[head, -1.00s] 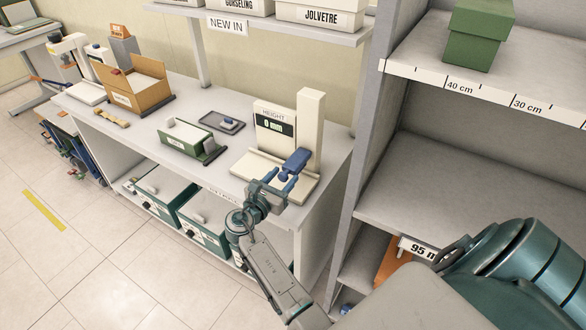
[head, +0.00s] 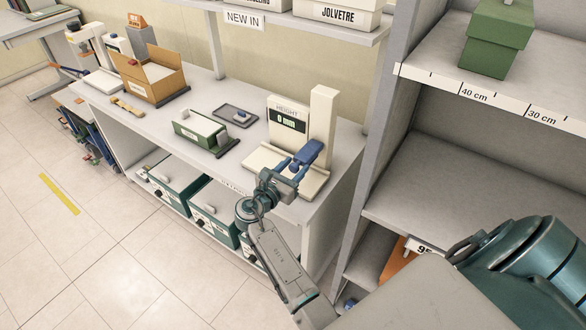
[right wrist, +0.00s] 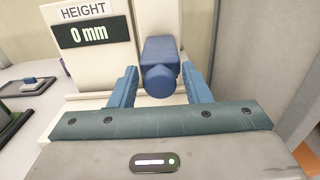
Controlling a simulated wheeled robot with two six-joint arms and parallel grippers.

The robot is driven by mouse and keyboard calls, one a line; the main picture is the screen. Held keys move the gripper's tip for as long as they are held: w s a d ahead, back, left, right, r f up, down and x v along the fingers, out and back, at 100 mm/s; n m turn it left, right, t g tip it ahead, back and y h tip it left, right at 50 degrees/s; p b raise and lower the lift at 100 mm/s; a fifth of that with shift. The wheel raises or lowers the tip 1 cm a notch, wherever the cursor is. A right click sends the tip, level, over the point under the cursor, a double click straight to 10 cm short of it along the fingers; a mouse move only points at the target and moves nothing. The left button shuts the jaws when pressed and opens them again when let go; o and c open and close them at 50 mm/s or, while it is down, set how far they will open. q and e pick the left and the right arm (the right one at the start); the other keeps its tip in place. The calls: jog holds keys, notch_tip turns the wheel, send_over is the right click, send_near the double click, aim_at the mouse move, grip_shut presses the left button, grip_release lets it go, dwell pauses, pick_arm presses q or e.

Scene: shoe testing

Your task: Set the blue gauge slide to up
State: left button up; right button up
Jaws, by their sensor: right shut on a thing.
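The height gauge is a cream stand with an upright column (head: 322,110) and a display (head: 288,119) reading 0 mm. Its blue gauge slide (head: 308,152) sits low on the column, just above the cream base plate (head: 258,160). My right gripper (head: 291,167) reaches in from the front and is shut on the blue slide. In the right wrist view the slide (right wrist: 160,66) is between the two blue fingers (right wrist: 160,84), with the column behind it. The display (right wrist: 87,33) also shows 0 mm there. My left gripper is out of view.
The gauge stands near the bench's right end, close to the grey shelf unit (head: 450,150). To its left are a green holder (head: 206,130), a grey tray (head: 235,117) and an open cardboard box (head: 150,82). An upper shelf with white boxes (head: 345,12) hangs above.

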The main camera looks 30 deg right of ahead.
notch_tip(320, 180, up, 7)
jog(key=p, duration=0.5)
jog(key=shift+r, duration=0.1)
jog(key=shift+w+d, duration=0.1)
jog(key=o, duration=1)
jog(key=shift+d, duration=0.1)
jog(key=shift+f, duration=0.2)
